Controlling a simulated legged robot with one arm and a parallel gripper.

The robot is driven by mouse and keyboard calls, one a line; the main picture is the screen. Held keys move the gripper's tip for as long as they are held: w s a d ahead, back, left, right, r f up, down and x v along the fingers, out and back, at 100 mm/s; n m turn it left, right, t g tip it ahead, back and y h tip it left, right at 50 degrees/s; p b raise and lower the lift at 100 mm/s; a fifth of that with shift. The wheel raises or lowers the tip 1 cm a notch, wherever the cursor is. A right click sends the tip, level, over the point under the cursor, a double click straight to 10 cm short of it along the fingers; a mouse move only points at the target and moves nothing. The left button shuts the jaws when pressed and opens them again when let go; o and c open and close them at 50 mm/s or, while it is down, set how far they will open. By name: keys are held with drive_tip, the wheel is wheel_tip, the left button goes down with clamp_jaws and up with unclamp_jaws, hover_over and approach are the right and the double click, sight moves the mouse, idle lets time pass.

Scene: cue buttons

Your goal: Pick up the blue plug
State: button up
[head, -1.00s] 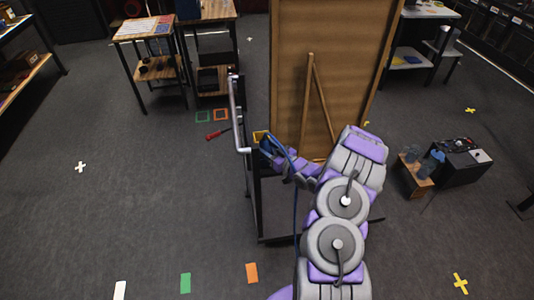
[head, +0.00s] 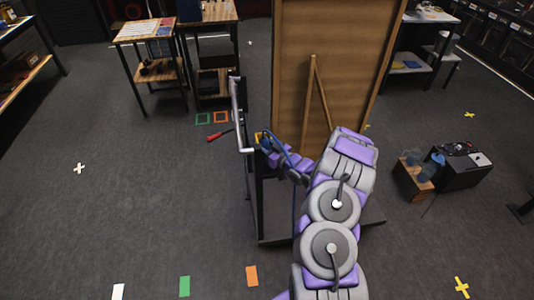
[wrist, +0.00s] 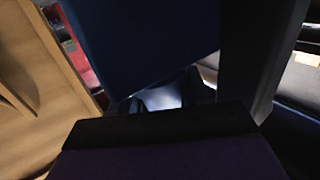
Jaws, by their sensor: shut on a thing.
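The blue plug (head: 268,142) is at the end of my arm, beside the metal rail of a dark frame in the head view. A blue cable hangs from it down along my arm. My gripper (head: 264,140) is shut on the plug; its fingertips are small and partly hidden in the head view. In the wrist view, a large dark blue surface, probably the plug (wrist: 140,40), fills the upper middle, close to the camera. Whether the plug still touches the frame cannot be told.
A dark frame with a metal rail (head: 238,115) stands just left of my gripper. A tall wooden board (head: 335,60) with a brace stands behind. A red-handled tool (head: 216,137) lies on the floor to the left. Open floor (head: 130,200) spreads at left.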

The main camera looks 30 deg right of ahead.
drive_tip(key=shift+d+f, duration=0.1)
drive_tip(key=shift+d, duration=0.15)
clamp_jaws()
drive_tip(key=shift+a, duration=0.1)
